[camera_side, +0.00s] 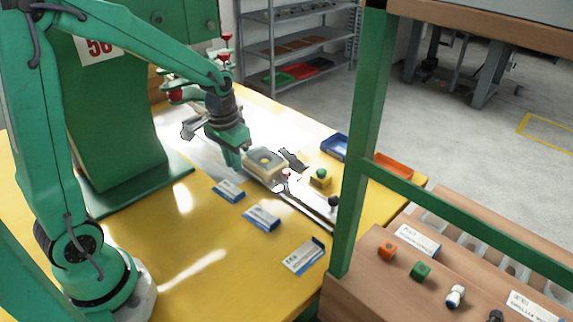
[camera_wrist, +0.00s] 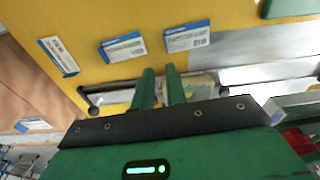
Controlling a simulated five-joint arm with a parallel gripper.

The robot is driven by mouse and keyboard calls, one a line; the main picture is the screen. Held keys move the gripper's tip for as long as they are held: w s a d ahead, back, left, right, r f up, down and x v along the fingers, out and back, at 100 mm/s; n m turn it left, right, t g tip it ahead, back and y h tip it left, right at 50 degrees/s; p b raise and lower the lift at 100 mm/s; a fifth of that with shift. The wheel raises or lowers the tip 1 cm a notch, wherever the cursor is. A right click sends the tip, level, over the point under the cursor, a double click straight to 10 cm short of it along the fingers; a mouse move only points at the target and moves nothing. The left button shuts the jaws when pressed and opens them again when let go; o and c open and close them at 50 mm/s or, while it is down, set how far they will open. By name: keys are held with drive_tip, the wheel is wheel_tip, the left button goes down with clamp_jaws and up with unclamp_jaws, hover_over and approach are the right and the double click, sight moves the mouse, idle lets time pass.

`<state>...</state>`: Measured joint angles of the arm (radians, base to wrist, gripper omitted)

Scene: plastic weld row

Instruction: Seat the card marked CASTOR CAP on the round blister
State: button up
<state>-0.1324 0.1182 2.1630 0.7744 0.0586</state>
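Three white cards with blue headers lie on the yellow table: a near card (camera_side: 303,256), a middle card (camera_side: 262,216) and a far card (camera_side: 228,190). In the wrist view they show as a left card (camera_wrist: 58,56), a middle card (camera_wrist: 122,47) and a right card (camera_wrist: 187,37). I cannot read which says CASTOR CAP. A beige block (camera_side: 266,165) with a rounded yellowish middle sits on the metal rail; a smaller yellow block (camera_side: 320,178) with a green top is beyond it. I cannot tell which blister is the round one. My gripper (camera_side: 238,164) (camera_wrist: 159,72) is open and empty, left of the beige block.
A metal rail (camera_side: 312,203) crosses the yellow table. Blue (camera_side: 335,147) and orange (camera_side: 393,165) trays stand behind. The table around the cards is clear.

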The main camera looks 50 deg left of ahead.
drive_tip(key=g, duration=0.1)
hover_over(240, 194)
wheel_tip(240, 194, down, 5)
drive_tip(key=shift+r, duration=0.1)
drive_tip(key=shift+f, duration=0.2)
drive_tip(key=shift+f, duration=3.3)
clamp_jaws()
drive_tip(key=shift+r, duration=0.15)
